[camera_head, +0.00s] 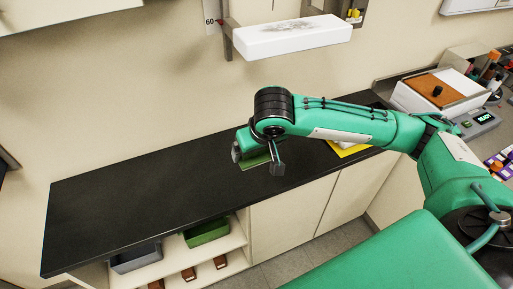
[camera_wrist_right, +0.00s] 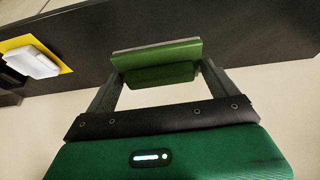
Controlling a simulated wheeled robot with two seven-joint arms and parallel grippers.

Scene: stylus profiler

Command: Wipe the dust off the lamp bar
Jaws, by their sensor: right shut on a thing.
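The lamp bar (camera_head: 292,37) is a white block fixed to the wall above the counter, with a grey smudge of dust on its top. My right gripper (camera_head: 258,158) is over the black counter, below the lamp bar and apart from it. It is shut on a green pad (camera_wrist_right: 157,62), held between both fingers in the right wrist view. In the head view only part of the green pad (camera_head: 255,161) shows behind the gripper. My left gripper is not in view.
The black counter (camera_head: 130,185) is mostly bare on its left. A yellow mat with a white object (camera_head: 345,140) lies behind my right arm. A device with a lit display (camera_head: 482,119) stands at right. Bins (camera_head: 207,232) sit on the shelf below.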

